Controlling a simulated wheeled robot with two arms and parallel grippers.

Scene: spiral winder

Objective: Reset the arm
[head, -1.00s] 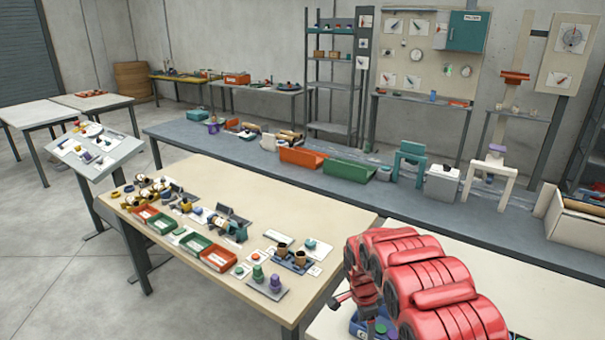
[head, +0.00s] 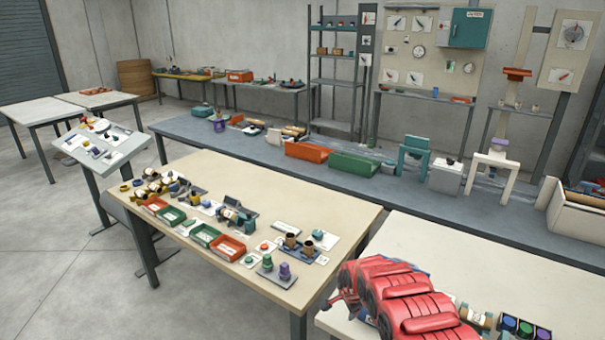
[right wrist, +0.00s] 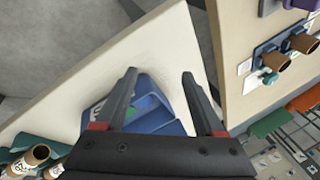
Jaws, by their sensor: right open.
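My right arm (head: 405,300) is a chain of red links low at the right of the head view, over the near white table. My right gripper (head: 333,301) is at its left end, small and partly hidden by the arm. In the right wrist view its two dark fingers (right wrist: 159,74) are spread wide apart with nothing between them. Below them a blue tray (right wrist: 160,125) with a green spot inside lies near the edge of the white table (right wrist: 75,97). My left gripper is not in view.
A beige table (head: 345,205) beside the white one holds small parts and red and green bins. Right of my arm are a tan cylinder (head: 480,318) and a holder with coloured round pieces (head: 525,328). The white tabletop behind my arm (head: 450,260) is clear.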

